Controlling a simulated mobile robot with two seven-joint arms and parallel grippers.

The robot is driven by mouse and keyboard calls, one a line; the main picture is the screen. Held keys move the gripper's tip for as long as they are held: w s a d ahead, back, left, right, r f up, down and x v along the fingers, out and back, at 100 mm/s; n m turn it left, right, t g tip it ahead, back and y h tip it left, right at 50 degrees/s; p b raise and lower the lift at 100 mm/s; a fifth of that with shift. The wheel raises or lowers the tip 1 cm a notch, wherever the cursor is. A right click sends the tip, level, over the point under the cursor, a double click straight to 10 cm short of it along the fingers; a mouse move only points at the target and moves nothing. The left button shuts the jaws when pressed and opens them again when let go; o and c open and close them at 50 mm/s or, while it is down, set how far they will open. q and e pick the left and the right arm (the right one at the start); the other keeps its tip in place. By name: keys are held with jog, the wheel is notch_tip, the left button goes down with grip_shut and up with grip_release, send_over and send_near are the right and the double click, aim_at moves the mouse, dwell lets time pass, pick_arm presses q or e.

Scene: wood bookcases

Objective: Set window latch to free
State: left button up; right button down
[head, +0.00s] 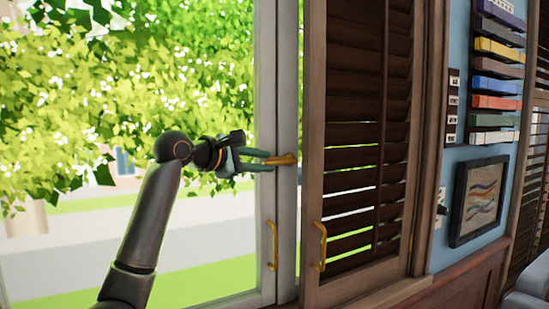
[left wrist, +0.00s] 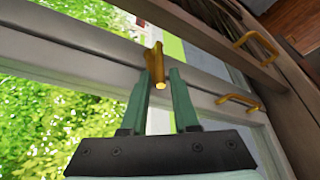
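The window latch (head: 284,159) is a brass-coloured handle on the pale window frame in the head view. It points left from the frame, towards my left gripper. In the left wrist view the latch (left wrist: 155,66) has its free end between the two green fingertips. My left gripper (head: 262,160) is open, and its fingers reach the latch from the left. In the left wrist view the left gripper (left wrist: 160,74) shows a gap between its fingers. The latch lies close to one finger; I cannot tell whether they touch. My right gripper is not in view.
A brown louvred shutter (head: 352,130) stands just right of the latch, with a brass pull (head: 320,246). Another brass handle (head: 273,246) is on the window frame below the latch. A framed picture (head: 479,200) and coloured shelves (head: 495,72) hang on the blue wall.

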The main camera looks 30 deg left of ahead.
aim_at(270, 162)
pick_arm(q)
jog(key=shift+p+x, duration=0.5)
jog(key=shift+x, duration=1.8)
grip_shut()
